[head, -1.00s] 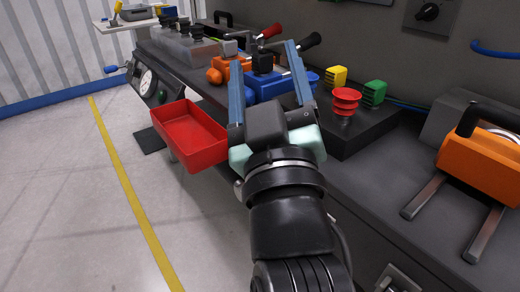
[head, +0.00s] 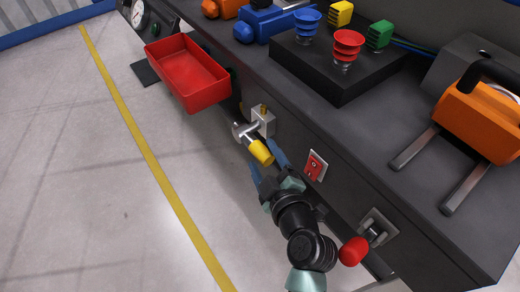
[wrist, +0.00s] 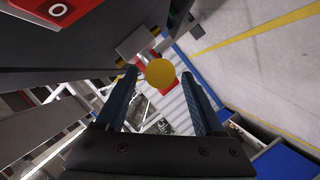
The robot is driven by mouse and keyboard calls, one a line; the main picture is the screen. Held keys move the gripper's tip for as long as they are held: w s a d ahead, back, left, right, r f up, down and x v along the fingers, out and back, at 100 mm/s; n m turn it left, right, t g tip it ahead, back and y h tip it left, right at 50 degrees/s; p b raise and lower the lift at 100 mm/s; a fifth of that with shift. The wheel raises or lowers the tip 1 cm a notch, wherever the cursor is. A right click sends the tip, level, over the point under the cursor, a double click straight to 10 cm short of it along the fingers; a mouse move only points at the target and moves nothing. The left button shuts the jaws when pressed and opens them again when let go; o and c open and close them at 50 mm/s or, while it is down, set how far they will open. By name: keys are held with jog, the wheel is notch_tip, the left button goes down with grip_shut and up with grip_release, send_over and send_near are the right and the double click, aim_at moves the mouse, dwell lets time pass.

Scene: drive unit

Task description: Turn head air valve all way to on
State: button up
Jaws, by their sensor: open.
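A valve with a yellow handle (head: 261,152) and a grey metal body (head: 262,121) is on the front face of the dark bench; I take it to be the head air valve. The handle points down and to the right in the head view. In the wrist view its round yellow end (wrist: 160,74) lies between my fingertips, with gaps on both sides. My gripper (head: 266,157) is open at the end of the handle, its blue fingers on either side. Contact with the handle does not show. No markings for on or off can be read.
A red switch (head: 315,165) and a red-knobbed lever (head: 353,251) are on the bench front, right of the valve. A red tray (head: 188,72) juts out at the upper left. Red and blue buttons and an orange device (head: 485,118) are on top. The floor in front is clear.

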aim_at(260, 152)
jog(key=shift+x, duration=1.5)
grip_shut()
